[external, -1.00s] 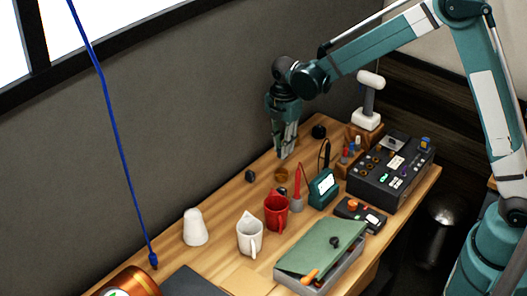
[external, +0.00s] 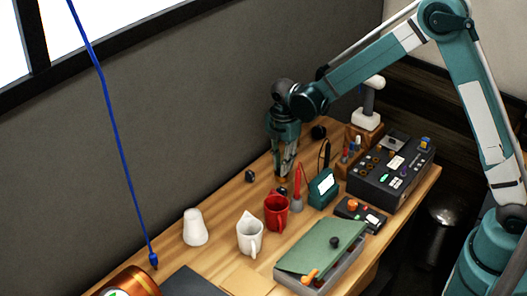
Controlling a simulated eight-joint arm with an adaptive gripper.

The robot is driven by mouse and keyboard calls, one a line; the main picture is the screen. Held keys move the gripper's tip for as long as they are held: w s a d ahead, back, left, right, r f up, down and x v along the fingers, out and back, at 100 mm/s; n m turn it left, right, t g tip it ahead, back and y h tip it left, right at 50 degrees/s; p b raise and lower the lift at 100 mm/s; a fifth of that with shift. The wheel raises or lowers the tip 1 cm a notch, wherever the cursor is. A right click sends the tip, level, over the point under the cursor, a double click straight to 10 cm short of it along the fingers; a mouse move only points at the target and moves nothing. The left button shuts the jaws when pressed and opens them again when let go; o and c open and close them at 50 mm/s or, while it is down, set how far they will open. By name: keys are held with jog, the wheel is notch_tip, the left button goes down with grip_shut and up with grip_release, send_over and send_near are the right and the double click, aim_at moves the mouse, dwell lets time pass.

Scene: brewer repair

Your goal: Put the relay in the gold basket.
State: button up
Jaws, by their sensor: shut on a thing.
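My gripper (external: 284,178) points straight down at the back of the wooden desk, near the wall. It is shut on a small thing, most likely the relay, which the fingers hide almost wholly. The fingertips are low, at the spot of the small gold-brown round basket. The basket is now mostly hidden by the fingers, so I cannot tell whether the held thing is inside it or just above it.
A black cube (external: 249,176) lies left of my gripper. A black control box (external: 391,174) is to the right. Free desk lies to the left.

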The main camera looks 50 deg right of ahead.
jog(key=shift+f, duration=0.35)
jog(key=o, duration=0.9)
jog(key=shift+r+p, duration=0.9)
jog(key=shift+r, duration=2.65)
jog(key=shift+s+r, duration=0.1)
